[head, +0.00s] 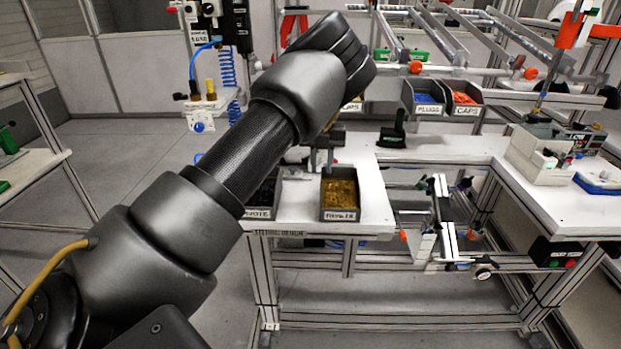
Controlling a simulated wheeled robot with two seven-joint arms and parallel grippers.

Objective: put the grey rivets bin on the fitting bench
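The grey rivets bin (326,203), full of brass-coloured pieces and with a white front label, is at the front edge of the white bench top (376,197). It looks upright and appears to rest on the top, though a small gap underneath cannot be ruled out. The bench's front edge carries a small label that I cannot read surely. My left arm reaches across from the lower left. My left gripper (326,160) points down at the bin's rear wall; its fingertips are small and partly hidden, so its grip is unclear. My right gripper is out of view.
A dark bin (258,213) with dark contents stands left of the rivets bin, partly behind my arm. Bins labelled plugs (427,108) and caps (467,109) stand farther back. A white box (540,158) is on the right bench wing. Bench top right of the rivets bin is clear.

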